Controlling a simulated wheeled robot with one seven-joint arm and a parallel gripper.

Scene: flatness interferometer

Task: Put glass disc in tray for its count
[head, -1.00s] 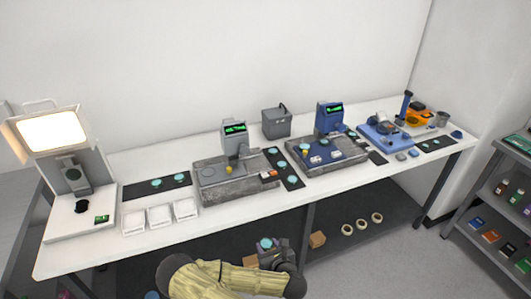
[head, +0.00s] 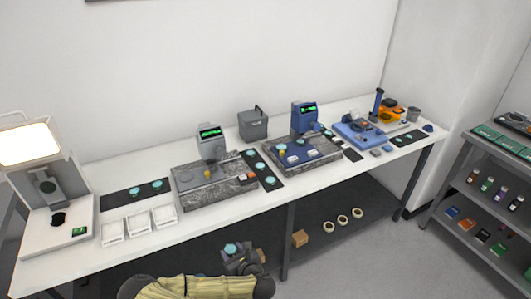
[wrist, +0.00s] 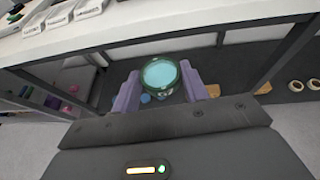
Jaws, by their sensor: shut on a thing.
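My gripper (wrist: 160,88) is shut on a glass disc (wrist: 160,74), pale blue-green with a dark green rim, held level between the two purple fingers. In the head view the held disc (head: 231,249) is in front of the bench's front edge, below the white top. Three white trays stand in a row at the bench's front left: left tray (head: 112,231), middle tray (head: 138,223), right tray (head: 164,215). Their labels are too small to read in the head view. Trays also show at the top left of the wrist view (wrist: 60,17).
A lit lamp instrument (head: 45,185) stands left of the trays. A lower shelf (head: 320,232) holds rings and a box. A shelf rack (head: 480,205) stands far right.

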